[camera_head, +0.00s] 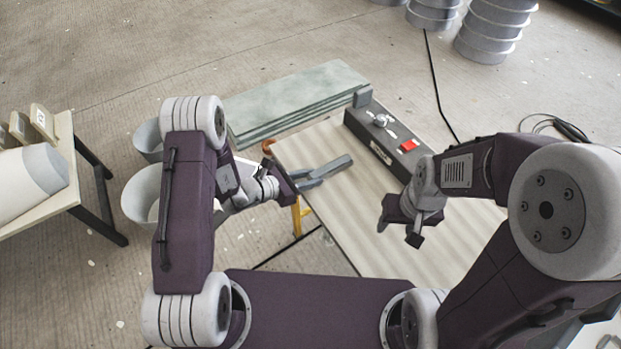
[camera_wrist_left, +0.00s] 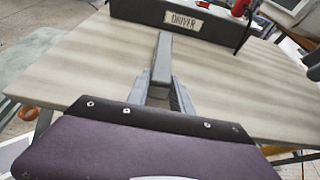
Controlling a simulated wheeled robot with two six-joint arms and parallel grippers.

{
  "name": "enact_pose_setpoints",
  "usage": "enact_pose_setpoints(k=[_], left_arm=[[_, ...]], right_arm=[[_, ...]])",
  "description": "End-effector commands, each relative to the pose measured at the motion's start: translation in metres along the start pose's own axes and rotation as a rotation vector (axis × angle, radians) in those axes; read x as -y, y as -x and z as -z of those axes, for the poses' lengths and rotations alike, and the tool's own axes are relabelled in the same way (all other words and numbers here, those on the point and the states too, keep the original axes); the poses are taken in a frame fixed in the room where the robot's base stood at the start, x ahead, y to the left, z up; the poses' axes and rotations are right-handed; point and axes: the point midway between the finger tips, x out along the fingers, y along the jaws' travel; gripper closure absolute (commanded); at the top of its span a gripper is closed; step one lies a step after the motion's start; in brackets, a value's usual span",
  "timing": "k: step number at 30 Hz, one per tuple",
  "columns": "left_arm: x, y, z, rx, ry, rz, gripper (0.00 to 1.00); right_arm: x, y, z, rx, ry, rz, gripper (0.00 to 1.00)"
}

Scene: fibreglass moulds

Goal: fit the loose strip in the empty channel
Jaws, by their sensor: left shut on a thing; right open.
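My left gripper (camera_head: 289,187) is low over the left edge of the table, shut on a grey bar (camera_head: 328,171) that looks like the loose strip. The bar points away from the gripper to the right. No empty channel is clearly visible. My right gripper (camera_head: 400,231) is open and empty above the table's middle.
The pale wood-grain table (camera_head: 440,255) is mostly bare. A dark box (camera_head: 375,143) marked DRIVER stands at its back, with a red item on top. Greenish sheets (camera_head: 300,95) are stacked beyond the table. Pale round tubs (camera_head: 143,195) stand on the floor to the left.

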Motion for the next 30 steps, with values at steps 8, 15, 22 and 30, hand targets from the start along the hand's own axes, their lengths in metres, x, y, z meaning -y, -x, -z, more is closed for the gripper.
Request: enact_pose_setpoints(k=[8, 15, 22, 30], left_arm=[[0.000, -0.002, 0.003, 0.001, 0.000, 0.000, 1.00], [0.000, -0.001, 0.002, 0.000, 0.000, 0.000, 0.51], [0.000, 0.001, -0.003, 0.000, 0.000, 0.000, 0.51], [-0.002, 0.052, -0.002, 0.000, 0.004, -0.007, 0.51]], right_arm=[[0.000, -0.004, 0.000, 0.000, 0.000, 0.000, 0.48], [0.000, -0.003, 0.000, 0.000, 0.000, 0.000, 0.48], [0.000, 0.003, 0.000, 0.000, 0.000, 0.000, 0.48], [0.000, 0.008, 0.001, 0.000, 0.000, 0.000, 0.48]])
